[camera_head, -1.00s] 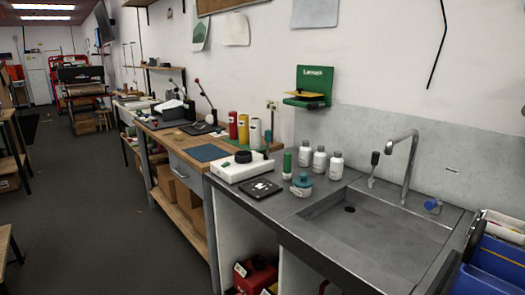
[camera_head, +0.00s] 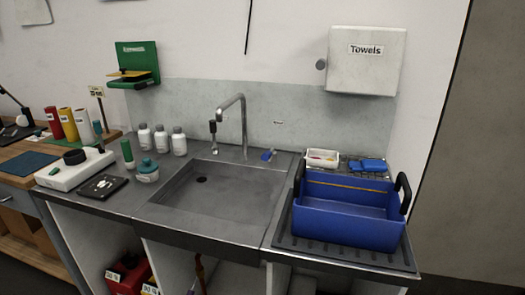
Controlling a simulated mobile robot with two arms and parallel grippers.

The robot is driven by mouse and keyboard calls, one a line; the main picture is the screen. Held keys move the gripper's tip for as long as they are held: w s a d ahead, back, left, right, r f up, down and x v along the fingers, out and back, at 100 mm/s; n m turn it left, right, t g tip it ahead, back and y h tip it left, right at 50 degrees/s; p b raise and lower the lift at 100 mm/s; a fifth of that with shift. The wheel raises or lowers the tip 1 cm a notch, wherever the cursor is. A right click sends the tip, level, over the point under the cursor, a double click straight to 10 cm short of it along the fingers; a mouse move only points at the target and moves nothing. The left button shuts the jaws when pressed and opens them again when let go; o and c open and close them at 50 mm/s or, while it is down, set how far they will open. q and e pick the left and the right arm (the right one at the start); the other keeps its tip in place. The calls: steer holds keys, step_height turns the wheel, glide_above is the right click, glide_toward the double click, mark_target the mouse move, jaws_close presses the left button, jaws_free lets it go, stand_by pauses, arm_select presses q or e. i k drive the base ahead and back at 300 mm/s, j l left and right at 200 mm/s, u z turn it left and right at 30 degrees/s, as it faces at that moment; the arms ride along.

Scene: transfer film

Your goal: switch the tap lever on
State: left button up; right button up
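The tap (camera_head: 243,122) is a grey metal gooseneck standing at the back of the sink (camera_head: 225,190). No water shows under the spout. Neither of my grippers is in view.
A blue crate (camera_head: 345,232) with black handles stands on a ribbed mat right of the sink. White bottles (camera_head: 161,138), a teal-lidded jar (camera_head: 147,172) and a white device (camera_head: 75,170) stand left of it. A towel box (camera_head: 364,60) hangs above. The basin looks empty.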

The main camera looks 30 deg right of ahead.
mark_target(267, 155)
steer(key=i+j+z, duration=0.15)
steer(key=z, duration=0.25)
steer(key=i+j+z, duration=0.15)
steer(key=z, duration=0.25)
steer(key=i+j+z, duration=0.1)
steer(key=z, duration=0.3)
steer(key=i+j, duration=0.15)
steer(key=j, duration=0.3)
steer(key=i+j+z, duration=0.15)
steer(key=j, duration=0.3)
steer(key=i+j, duration=0.1)
steer(key=j, duration=0.35)
steer(key=i+j+z, duration=0.15)
steer(key=j, duration=0.75)
steer(key=i+z, duration=0.05)
